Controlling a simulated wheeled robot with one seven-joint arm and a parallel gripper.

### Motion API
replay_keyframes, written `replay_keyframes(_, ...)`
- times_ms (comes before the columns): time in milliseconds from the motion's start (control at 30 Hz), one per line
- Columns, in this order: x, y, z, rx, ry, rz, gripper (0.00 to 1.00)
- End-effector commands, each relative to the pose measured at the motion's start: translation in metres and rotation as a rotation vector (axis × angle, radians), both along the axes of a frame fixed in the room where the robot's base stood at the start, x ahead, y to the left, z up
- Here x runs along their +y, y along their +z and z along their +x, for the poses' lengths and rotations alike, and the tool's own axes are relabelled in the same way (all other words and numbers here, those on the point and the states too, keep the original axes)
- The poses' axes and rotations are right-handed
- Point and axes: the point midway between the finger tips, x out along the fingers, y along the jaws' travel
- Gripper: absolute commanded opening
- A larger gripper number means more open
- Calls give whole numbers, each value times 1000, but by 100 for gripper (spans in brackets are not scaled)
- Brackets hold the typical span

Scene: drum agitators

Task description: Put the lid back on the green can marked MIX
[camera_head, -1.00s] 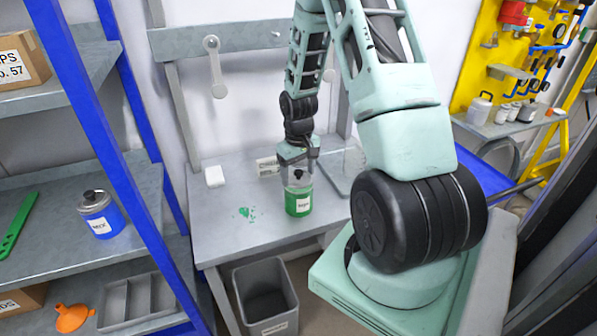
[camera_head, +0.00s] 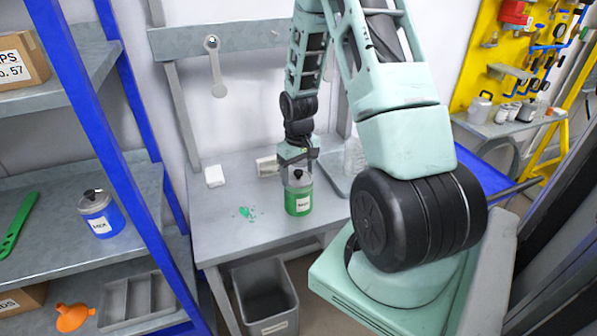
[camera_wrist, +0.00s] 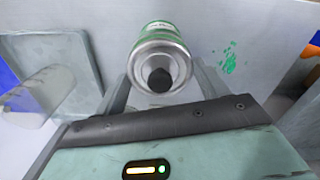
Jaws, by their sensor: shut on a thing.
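The green can (camera_head: 298,205) stands upright on the grey bench, with a white label whose lettering is too small to read surely. A silver lid with a black knob (camera_head: 298,174) is at the can's top, under my gripper (camera_head: 298,166). In the wrist view the silver lid (camera_wrist: 147,57) and its black knob (camera_wrist: 159,80) lie between my fingers (camera_wrist: 162,84), with the green can (camera_wrist: 158,30) beyond. My gripper is shut on the lid. I cannot tell whether the lid rests fully on the can's rim.
Green spots (camera_head: 246,212) mark the bench (camera_head: 235,236) left of the can. A white block (camera_head: 214,176) and a clear container (camera_head: 354,157) stand farther back. A grey bin (camera_head: 273,326) is below. A blue can (camera_head: 104,222) stands on the left shelf.

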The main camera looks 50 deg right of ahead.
Motion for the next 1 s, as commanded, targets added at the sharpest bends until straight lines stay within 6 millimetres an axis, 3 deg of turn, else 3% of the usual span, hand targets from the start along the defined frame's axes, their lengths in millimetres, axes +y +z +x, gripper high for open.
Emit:
replay_keyframes(933, 0, -2, 0, 0, 0, 0, 51)
replay_keyframes(967, 0, -2, 0, 0, 0, 0, 81)
replay_keyframes(1000, 0, -2, 0, 0, 0, 0, 92)
